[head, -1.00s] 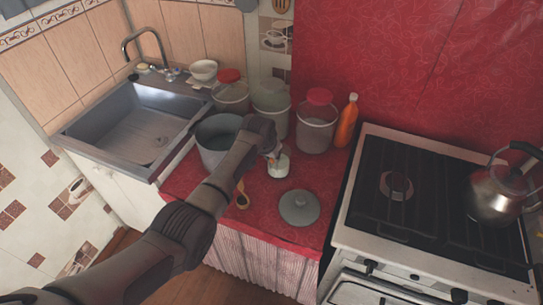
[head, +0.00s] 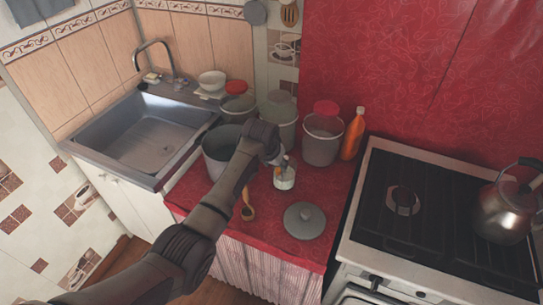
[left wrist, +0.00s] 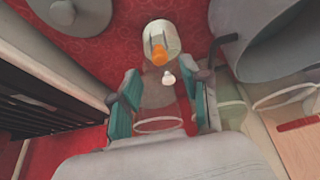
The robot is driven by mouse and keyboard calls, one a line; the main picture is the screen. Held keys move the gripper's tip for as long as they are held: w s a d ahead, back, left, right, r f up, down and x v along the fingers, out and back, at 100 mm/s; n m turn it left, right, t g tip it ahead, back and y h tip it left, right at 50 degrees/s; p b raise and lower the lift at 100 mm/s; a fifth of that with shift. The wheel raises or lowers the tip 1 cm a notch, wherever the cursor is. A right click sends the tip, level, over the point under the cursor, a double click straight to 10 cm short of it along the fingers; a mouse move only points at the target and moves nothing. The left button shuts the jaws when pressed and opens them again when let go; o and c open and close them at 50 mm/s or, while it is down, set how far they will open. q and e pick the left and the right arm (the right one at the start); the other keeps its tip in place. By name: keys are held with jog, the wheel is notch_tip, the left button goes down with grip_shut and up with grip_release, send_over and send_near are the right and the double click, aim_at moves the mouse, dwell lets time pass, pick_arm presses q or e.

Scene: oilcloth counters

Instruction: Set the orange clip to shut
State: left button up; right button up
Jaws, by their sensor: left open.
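The orange clip (left wrist: 160,54) shows in the left wrist view on the near side of a white jar (left wrist: 162,36). The jar also shows in the head view (head: 284,181) on the red counter, but I cannot make out the clip there. My left gripper (left wrist: 163,78) is open, with its teal-padded fingers apart and nothing held between them. The jar and clip lie just beyond the fingertips, apart from them. In the head view the left gripper (head: 279,160) is right above and behind the jar. Whether the clip is open or shut is too small to tell. My right gripper is out of view.
A grey pot (head: 221,160) stands left of the jar and a grey lid (head: 305,220) lies to its right. Clear buckets (head: 322,146) and an orange bottle (head: 353,136) stand behind. A spoon (head: 247,212) lies near the front. The stove (head: 440,215) is at right.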

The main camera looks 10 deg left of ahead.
pick_arm(q)
jog(key=v, duration=0.7)
jog(key=shift+s+r, duration=0.15)
